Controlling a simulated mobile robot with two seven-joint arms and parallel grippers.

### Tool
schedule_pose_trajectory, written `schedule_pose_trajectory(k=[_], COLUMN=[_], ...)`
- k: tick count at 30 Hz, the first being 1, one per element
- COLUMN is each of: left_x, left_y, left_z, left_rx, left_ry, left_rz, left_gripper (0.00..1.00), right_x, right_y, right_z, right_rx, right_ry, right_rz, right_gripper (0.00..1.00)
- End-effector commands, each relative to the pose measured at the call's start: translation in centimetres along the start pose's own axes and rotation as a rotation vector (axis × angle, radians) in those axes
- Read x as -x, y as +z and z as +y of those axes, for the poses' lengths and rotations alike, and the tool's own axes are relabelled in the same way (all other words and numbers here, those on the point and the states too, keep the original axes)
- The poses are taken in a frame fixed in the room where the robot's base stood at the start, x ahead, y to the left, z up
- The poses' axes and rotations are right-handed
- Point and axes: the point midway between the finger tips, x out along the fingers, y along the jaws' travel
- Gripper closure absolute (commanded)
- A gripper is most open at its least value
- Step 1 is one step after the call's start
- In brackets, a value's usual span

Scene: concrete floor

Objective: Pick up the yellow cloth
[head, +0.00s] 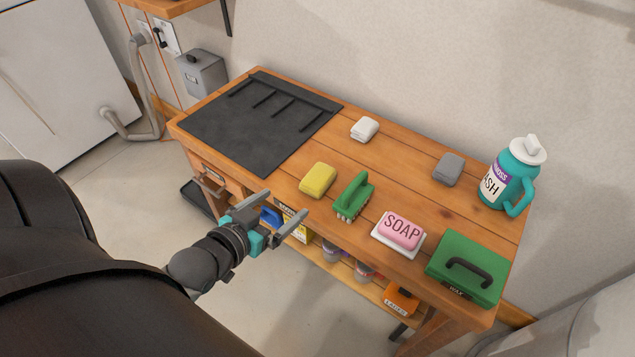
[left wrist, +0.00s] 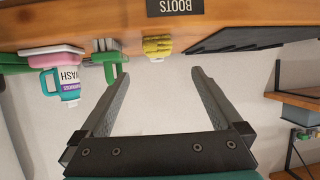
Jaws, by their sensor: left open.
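The yellow cloth (head: 318,180) is a small folded block lying near the front edge of the wooden workbench (head: 400,160), between the black mat and the green brush. In the left wrist view the yellow cloth (left wrist: 157,46) shows at the bench edge, beyond the fingertips. My left gripper (head: 284,212) is open and empty, in front of the bench's front edge and short of the cloth. In the left wrist view its two fingers (left wrist: 152,78) stand wide apart with nothing between them. My right gripper is in neither view.
A green brush (head: 354,196) lies close right of the cloth. Pink soap (head: 400,231), a green box (head: 467,267), a wash jug (head: 510,177), a white cloth (head: 364,129) and a grey cloth (head: 448,169) are also on top. A black mat (head: 245,125) covers the left end.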

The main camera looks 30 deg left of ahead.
Motion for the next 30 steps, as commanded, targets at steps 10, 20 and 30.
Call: schedule_pose_trajectory(k=[10,20,30], left_x=[-4.3,-8.9,-10.3], left_y=[-0.4,-0.4,-0.5], left_z=[0.1,0.1,0.1], left_rx=[-0.001,-0.001,-0.001], left_ry=[0.003,0.003,0.002], left_rz=[0.014,0.011,0.009], left_gripper=[0.00,0.00,0.00], right_x=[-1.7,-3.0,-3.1], right_y=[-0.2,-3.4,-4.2], right_z=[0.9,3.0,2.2], right_rx=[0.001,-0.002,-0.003], right_ry=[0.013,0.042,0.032], right_rz=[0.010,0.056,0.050], right_gripper=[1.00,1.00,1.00])
